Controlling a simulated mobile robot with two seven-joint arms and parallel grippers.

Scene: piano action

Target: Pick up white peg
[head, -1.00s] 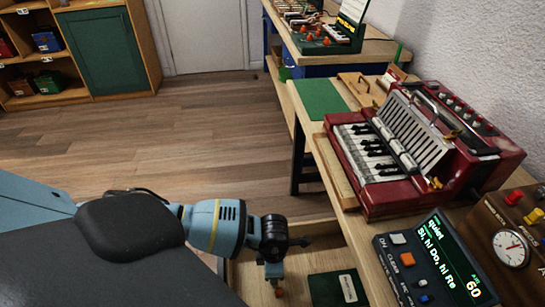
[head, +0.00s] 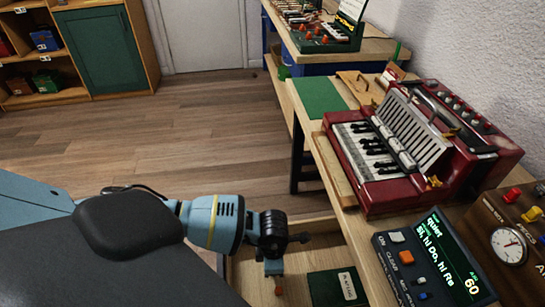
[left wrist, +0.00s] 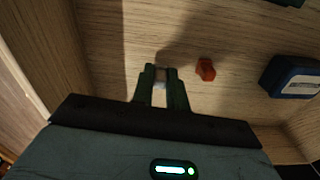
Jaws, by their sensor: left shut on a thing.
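The white peg (left wrist: 160,76) shows as a small pale piece between the dark green fingertips in the left wrist view. My left gripper (left wrist: 161,82) is shut on it, inside a wooden tray or drawer (left wrist: 103,40). In the head view my left gripper (head: 273,268) points down at the bottom centre, and the white peg cannot be made out there. A small orange-red peg (left wrist: 205,69) lies on the wood just right of the fingers; it also shows in the head view (head: 279,290). My right gripper is not in view.
A dark blue box with a white label (left wrist: 292,77) is to the right in the wrist view. A dark green labelled case (head: 325,287) lies right of the gripper. A red accordion (head: 400,150) and a display unit (head: 430,265) stand on the bench. Open floor (head: 150,140) lies beyond.

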